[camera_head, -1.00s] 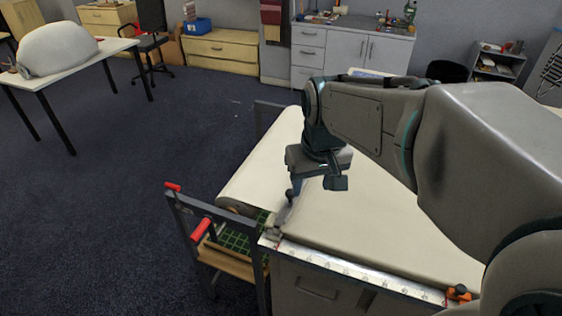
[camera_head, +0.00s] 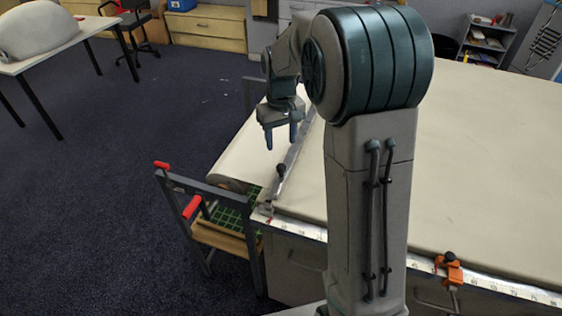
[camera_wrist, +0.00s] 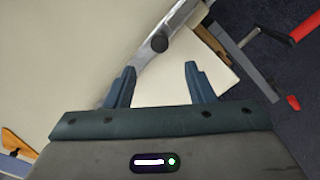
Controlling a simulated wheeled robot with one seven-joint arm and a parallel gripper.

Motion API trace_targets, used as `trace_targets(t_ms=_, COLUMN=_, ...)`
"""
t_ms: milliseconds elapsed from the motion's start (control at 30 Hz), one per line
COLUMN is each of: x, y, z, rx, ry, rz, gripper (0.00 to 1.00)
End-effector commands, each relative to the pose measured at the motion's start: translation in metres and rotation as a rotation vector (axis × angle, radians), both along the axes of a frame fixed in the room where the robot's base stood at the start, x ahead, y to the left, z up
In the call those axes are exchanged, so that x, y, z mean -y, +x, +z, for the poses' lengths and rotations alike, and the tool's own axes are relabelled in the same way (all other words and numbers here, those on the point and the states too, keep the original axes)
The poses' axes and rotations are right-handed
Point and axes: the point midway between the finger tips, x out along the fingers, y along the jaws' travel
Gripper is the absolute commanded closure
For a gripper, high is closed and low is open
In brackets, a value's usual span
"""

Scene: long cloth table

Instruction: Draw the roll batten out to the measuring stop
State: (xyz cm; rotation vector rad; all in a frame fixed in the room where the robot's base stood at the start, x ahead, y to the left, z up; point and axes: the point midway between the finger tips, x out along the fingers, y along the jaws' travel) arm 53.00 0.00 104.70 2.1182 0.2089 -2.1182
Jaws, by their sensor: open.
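The roll batten (camera_head: 297,148) is a grey metal strip lying across the cloth at the left end of the table. A black knob (camera_head: 281,169) stands on it near its front end. In the wrist view the knob (camera_wrist: 160,43) shows just beyond the gap between my fingers, on the batten (camera_wrist: 180,20). My gripper (camera_head: 281,138) is open and empty, fingers pointing down, above the batten and behind the knob. The measuring stop (camera_head: 451,268), an orange clamp with a dark knob, sits on the front edge scale to the right. My arm hides the middle of that scale.
A white scale (camera_head: 500,288) runs along the table's front edge. At the left end a dark frame with red handles (camera_head: 192,207) stands beside the cloth roll and a green grid mat (camera_head: 228,217). The cloth top (camera_head: 480,170) to the right is clear.

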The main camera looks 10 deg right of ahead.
Motion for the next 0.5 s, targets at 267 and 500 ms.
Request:
trace_targets(t_ms=267, x=0.000, y=-0.001, z=-0.059, rx=-0.005, ry=0.000, rz=0.000, gripper=0.51)
trace_targets(t_ms=500, x=0.000, y=-0.001, z=-0.088, rx=-0.002, ry=0.000, rz=0.000, gripper=0.51)
